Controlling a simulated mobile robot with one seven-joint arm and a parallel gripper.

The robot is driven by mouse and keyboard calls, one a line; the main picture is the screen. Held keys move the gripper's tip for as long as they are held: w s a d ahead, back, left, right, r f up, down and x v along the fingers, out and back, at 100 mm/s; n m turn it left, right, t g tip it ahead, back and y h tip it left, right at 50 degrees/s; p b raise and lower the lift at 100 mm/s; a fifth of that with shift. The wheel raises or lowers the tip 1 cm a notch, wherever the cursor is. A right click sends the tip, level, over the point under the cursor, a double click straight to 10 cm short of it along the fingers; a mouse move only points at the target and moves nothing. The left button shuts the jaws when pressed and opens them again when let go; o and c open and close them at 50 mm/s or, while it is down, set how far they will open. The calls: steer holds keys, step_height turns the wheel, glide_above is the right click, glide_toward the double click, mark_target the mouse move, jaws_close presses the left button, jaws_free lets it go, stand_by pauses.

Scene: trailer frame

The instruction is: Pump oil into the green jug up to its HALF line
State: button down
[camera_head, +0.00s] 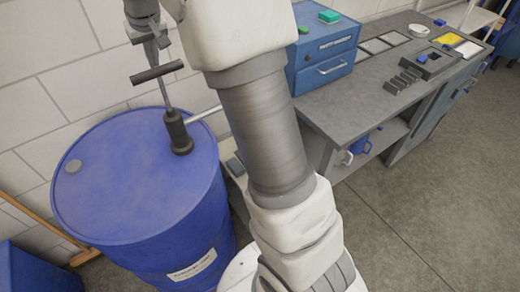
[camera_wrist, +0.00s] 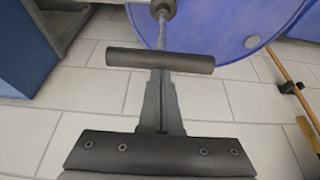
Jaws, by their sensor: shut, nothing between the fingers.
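A blue drum (camera_head: 110,190) stands at left with a hand pump (camera_head: 178,133) upright on its lid. The pump's thin rod rises to a dark T-handle (camera_head: 157,73). A pale spout pipe (camera_head: 204,114) runs right and passes behind my arm. My gripper (camera_head: 162,44) is shut and empty, close above the T-handle. In the wrist view, the fingers (camera_wrist: 160,78) end at the handle bar (camera_wrist: 160,60), which crosses their tips; I cannot tell if they touch. The green jug is not visible; my arm hides the area at the spout's end.
A grey workbench (camera_head: 330,105) stands at right, with a blue cabinet (camera_head: 325,50) and several dark blocks on it. A blue vessel (camera_head: 361,143) is on its lower shelf. Open floor (camera_head: 430,200) lies at right. A white block wall (camera_head: 60,60) is behind the drum.

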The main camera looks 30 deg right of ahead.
steer(key=shift+f, duration=0.4)
steer(key=shift+r, duration=0.1)
steer(key=shift+r+p, duration=1.05)
steer(key=shift+r, duration=0.45)
step_height(320, 180, up, 5)
steer(key=p, duration=0.3)
steer(key=shift+p, duration=0.4)
steer(key=shift+r, duration=0.1)
